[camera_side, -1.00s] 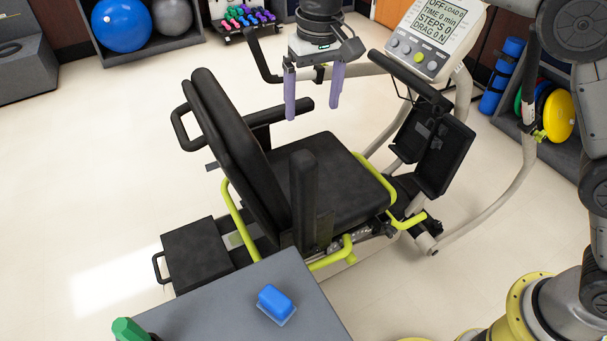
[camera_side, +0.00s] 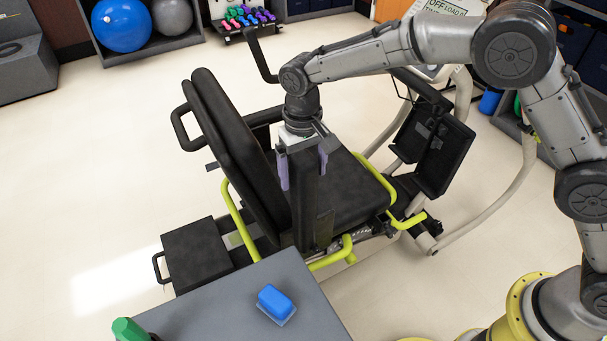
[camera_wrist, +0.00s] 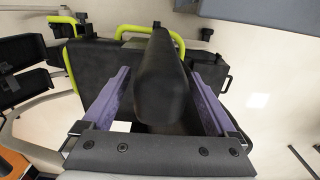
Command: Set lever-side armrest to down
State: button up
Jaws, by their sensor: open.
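The near armrest (camera_side: 305,215) of the recumbent stepper is a black padded arm standing upright beside the seat (camera_side: 350,190). In the wrist view the armrest (camera_wrist: 158,85) rises between my fingers. My gripper (camera_side: 303,172) points down over its top with one purple finger on each side. My gripper (camera_wrist: 160,75) is open, and gaps show between the pad and both fingers. The far armrest (camera_side: 262,117) looks level, and my gripper and wrist partly hide it. The armrest's pivot is hard to make out.
The black backrest (camera_side: 235,145) stands just left of my gripper. Yellow-green handles (camera_side: 335,255) edge the seat base. A grey table (camera_side: 230,300) with a blue block (camera_side: 275,302) and a green object (camera_side: 130,330) is in front. Open floor lies left.

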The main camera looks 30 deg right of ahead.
jog(key=shift+f, duration=0.7)
grip_shut()
